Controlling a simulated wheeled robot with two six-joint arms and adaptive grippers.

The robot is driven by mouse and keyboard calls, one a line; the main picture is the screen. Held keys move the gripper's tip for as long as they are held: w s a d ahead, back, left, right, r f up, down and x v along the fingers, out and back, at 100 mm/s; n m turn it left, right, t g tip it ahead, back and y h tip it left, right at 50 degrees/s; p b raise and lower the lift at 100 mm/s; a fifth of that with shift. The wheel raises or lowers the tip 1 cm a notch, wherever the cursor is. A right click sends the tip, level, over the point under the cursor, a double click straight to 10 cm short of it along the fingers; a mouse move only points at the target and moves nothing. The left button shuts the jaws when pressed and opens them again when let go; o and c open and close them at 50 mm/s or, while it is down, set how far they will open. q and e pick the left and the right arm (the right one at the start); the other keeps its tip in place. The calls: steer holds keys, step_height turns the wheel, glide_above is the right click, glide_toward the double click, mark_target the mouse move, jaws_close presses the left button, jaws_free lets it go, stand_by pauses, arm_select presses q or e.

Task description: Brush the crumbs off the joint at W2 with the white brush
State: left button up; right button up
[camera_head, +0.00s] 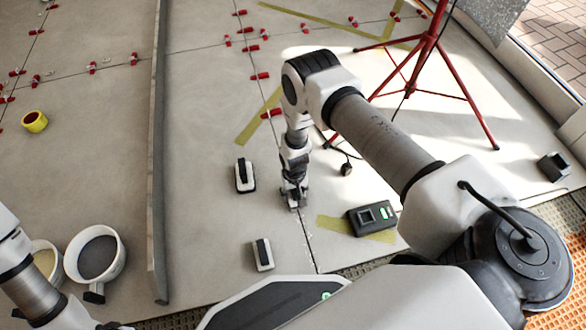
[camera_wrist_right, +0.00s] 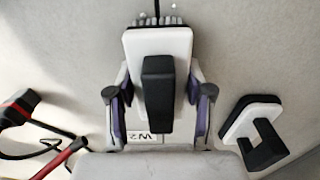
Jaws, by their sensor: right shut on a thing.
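My right gripper (camera_head: 293,197) is low over the tile joint (camera_head: 306,232) in the head view. In the right wrist view its two purple-padded fingers (camera_wrist_right: 160,110) are shut on the white brush (camera_wrist_right: 130,65), which has a black handle. The brush's bristles (camera_wrist_right: 150,21) point to the top of that view, at the dark joint line. A few small pale crumbs (camera_wrist_right: 173,7) show just beyond the bristles. The W2 label (camera_wrist_right: 143,137) lies on the floor, partly covered by the gripper. Whether the bristles touch the floor I cannot tell. My left gripper is out of view.
A black-and-grey device (camera_head: 372,218) lies right of the joint. A red tripod (camera_head: 428,45), a long grey bar (camera_head: 157,150) and a bucket (camera_head: 118,262) stand around.

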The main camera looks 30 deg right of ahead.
mark_target(299, 209)
steer(key=shift+s+a+p, duration=0.25)
steer(key=shift+s+p, duration=0.4)
steer(key=shift+s, duration=0.35)
steer(key=shift+s+a+p, duration=0.15)
steer(key=shift+s+p, duration=0.1)
steer(key=shift+s, duration=0.3)
steer(key=shift+s+a+p, duration=0.15)
steer(key=shift+s+p, duration=0.05)
steer(key=shift+s, duration=0.35)
steer(key=shift+r+p, duration=0.2)
steer(key=shift+p, duration=0.3)
steer(key=s+p, duration=0.1)
steer(key=p, duration=0.5)
steer(key=shift+s+a, duration=0.25)
steer(key=shift+s, duration=0.15)
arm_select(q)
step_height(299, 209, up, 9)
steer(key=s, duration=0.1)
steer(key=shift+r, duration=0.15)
arm_select(e)
steer(key=shift+f, duration=0.15)
